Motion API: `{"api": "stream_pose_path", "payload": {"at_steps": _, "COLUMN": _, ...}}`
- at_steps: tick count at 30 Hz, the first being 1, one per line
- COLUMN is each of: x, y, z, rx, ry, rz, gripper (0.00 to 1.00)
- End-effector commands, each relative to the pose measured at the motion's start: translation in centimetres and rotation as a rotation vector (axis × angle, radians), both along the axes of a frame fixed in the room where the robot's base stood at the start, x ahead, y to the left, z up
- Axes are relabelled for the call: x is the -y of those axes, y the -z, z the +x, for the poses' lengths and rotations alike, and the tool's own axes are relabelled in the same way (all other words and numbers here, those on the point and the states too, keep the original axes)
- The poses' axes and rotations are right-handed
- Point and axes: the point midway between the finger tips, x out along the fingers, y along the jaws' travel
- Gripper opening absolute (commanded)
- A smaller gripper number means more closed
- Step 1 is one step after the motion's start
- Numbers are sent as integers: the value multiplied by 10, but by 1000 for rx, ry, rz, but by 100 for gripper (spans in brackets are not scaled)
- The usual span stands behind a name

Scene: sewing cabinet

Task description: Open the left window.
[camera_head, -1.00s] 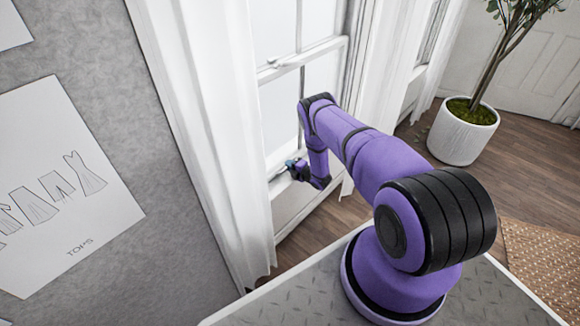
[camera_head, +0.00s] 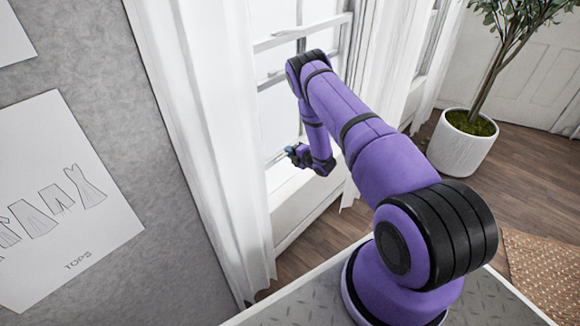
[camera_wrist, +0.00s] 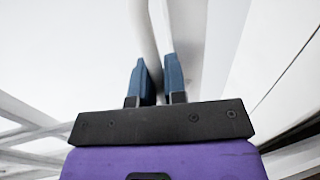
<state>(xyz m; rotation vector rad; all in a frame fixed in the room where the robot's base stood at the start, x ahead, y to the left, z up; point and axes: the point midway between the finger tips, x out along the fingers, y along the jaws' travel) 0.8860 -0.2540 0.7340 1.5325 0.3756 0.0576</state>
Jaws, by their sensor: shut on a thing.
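The left window (camera_head: 280,108) is a white sash window between white curtains, beyond my arm in the head view. Its lower sash stands raised, with a gap between its bottom rail and the sill (camera_head: 292,192). My gripper (camera_head: 292,152) is at the sash's bottom edge. In the wrist view, the two blue fingers of my gripper (camera_wrist: 156,62) are close together, with a narrow pale grey part of the window (camera_wrist: 158,40) between them. The exact contact is hard to make out.
A white curtain (camera_head: 215,130) hangs close to the left of my gripper, and another (camera_head: 385,60) hangs behind my arm. A potted plant (camera_head: 460,150) stands on the wooden floor at right. Sketches (camera_head: 60,200) hang on the grey wall.

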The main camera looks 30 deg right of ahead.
Motion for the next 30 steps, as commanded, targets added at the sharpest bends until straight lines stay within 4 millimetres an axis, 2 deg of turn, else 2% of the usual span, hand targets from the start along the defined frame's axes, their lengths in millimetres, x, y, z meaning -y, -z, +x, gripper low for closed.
{"api": "stream_pose_path", "payload": {"at_steps": 1, "x": 0, "y": -17, "z": 1, "rx": 5, "ry": 0, "rz": -1, "gripper": 0}}
{"api": "stream_pose_path", "payload": {"at_steps": 6, "x": 0, "y": -56, "z": 1, "rx": 5, "ry": 0, "rz": -2, "gripper": 0}}
{"api": "stream_pose_path", "payload": {"at_steps": 12, "x": 0, "y": -86, "z": 1, "rx": 3, "ry": 0, "rz": 0, "gripper": 0}}
{"api": "stream_pose_path", "payload": {"at_steps": 18, "x": 0, "y": -97, "z": 0, "rx": 1, "ry": 0, "rz": 0, "gripper": 0}}
{"api": "stream_pose_path", "payload": {"at_steps": 29, "x": 0, "y": -98, "z": 1, "rx": 1, "ry": 1, "rz": 0, "gripper": 0}}
{"api": "stream_pose_path", "payload": {"at_steps": 30, "x": 1, "y": -98, "z": 1, "rx": 1, "ry": 1, "rz": 0, "gripper": 19}}
